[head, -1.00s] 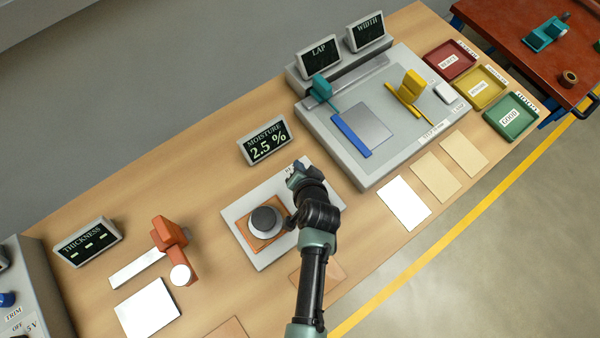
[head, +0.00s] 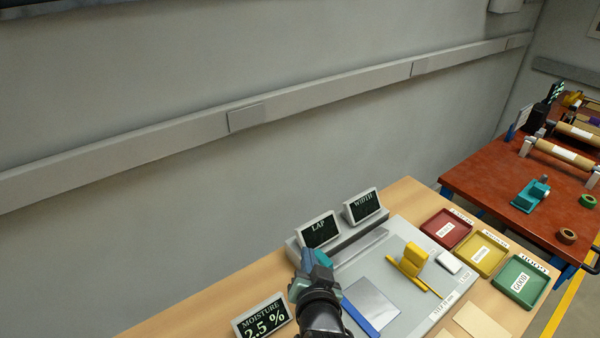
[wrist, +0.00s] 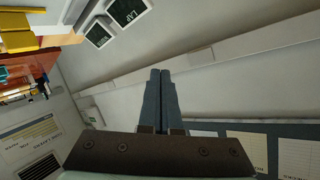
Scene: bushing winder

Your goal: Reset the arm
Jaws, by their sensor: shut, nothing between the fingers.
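My gripper (head: 308,270) is at the lower middle of the head view, raised in front of the lap and width station. It hides part of that station's left side. In the wrist view the two dark fingers (wrist: 159,100) lie together with nothing between them, and point toward the grey wall. The moisture display (head: 264,318) reads 2.5 % just left of my arm. The station plate (head: 405,300) carries a yellow block (head: 412,259) and a blue bar (head: 360,316).
Red (head: 446,229), yellow (head: 483,253) and green (head: 519,282) trays stand right of the station. A red-brown table (head: 490,178) with rolls and a teal tool (head: 531,195) is farther right. A grey rail (head: 150,158) runs along the wall. The space above the bench is clear.

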